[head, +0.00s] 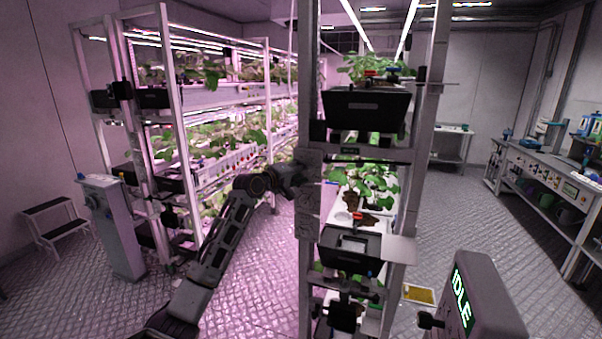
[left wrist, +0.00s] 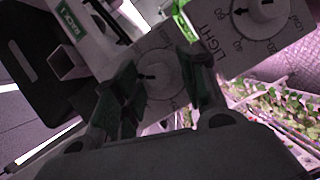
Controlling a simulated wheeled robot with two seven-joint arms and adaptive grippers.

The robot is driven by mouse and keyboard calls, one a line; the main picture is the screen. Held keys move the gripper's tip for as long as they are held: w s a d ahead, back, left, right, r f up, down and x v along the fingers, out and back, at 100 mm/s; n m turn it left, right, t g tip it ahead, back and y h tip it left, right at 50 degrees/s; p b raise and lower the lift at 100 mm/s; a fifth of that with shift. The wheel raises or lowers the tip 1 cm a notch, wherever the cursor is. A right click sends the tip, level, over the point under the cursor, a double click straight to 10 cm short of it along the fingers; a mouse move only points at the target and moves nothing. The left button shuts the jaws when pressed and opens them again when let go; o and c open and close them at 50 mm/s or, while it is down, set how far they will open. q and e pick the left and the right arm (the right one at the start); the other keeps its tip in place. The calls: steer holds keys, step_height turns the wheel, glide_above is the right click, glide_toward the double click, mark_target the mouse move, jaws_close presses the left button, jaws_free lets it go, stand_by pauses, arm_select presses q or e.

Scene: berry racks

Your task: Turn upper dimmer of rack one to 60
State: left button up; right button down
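A dial panel (head: 308,165) is on the front post of the near rack, with another panel (head: 307,222) below it. My left gripper (head: 300,178) is at this post; its fingers are too small to make out in the head view. In the left wrist view, the fingers (left wrist: 163,88) stand apart on either side of a round dial (left wrist: 157,73) with a dark pointer. I see no clear contact with it. A second dial (left wrist: 262,10) marked LIGHT lies at upper right, outside the fingers. The first dial's scale is partly hidden. My right gripper is out of view.
A green label (left wrist: 70,14) is beside the dials. The near rack holds black bins (head: 367,108) and plants. A box reading IDLE (head: 485,300) stands at lower right. Another rack (head: 185,150) stands left. Free floor (head: 265,255) lies between them.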

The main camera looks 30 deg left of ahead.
arm_select(q)
steer(key=shift+r, duration=0.1)
steer(key=shift+s+a, duration=0.1)
steer(key=s+a+r, duration=0.1)
steer(key=s, duration=1)
steer(key=shift+s+a, duration=0.3)
stand_by(0.4)
stand_by(0.4)
